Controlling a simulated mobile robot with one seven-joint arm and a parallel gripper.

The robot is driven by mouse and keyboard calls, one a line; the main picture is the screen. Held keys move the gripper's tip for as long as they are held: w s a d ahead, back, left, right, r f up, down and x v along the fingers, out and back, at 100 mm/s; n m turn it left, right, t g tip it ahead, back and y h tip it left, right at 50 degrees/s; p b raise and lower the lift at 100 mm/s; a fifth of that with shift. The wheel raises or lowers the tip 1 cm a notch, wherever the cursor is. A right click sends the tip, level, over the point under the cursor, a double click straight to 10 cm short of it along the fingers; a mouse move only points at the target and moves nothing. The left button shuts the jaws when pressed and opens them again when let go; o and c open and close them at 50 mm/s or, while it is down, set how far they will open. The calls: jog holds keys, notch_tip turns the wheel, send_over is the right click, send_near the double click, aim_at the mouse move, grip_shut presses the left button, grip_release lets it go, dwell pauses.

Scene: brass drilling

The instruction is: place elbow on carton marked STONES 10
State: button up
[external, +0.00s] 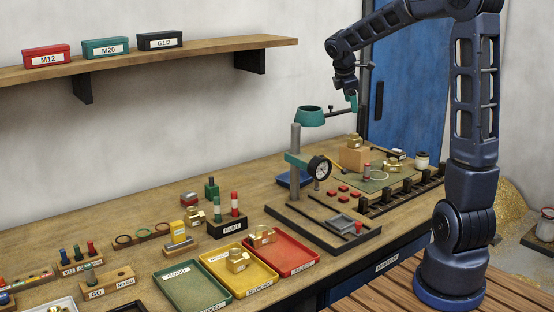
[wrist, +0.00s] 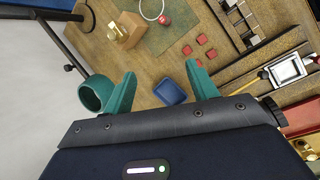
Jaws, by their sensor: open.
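My gripper (external: 352,101) is open and empty, high above the back of the bench, to the right of the teal ring on the gauge stand. Its two teal fingers (wrist: 163,82) are spread in the wrist view. A plain tan carton (external: 352,157) stands below on the bench, with a brass fitting (external: 354,141) on top. In the wrist view a brass fitting (wrist: 117,31) shows by the carton (wrist: 131,28). No STONES 10 label is readable. I cannot tell which is the elbow.
The gauge stand's teal ring (external: 311,116) is close to my gripper; it shows in the wrist view (wrist: 94,93). A blue tray (external: 291,179) lies behind the stand. Red squares (external: 343,188) and a dark rack (external: 400,195) are at right. Green, yellow and red trays (external: 300,262) are in front.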

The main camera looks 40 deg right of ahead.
jog(key=s+a+m+t+y, duration=0.1)
jog(key=s+a+m, duration=0.3)
jog(key=s, duration=0.6)
jog(key=s+a+m+t+y, duration=0.1)
jog(key=s+a+m, duration=0.3)
jog(key=s, duration=0.6)
jog(key=s+a+m+t+y, duration=0.1)
jog(key=s+a+m, duration=0.3)
jog(key=s, duration=0.7)
jog(key=a+y, duration=0.1)
jog(key=a, duration=0.1)
jog(key=shift+a, duration=0.4)
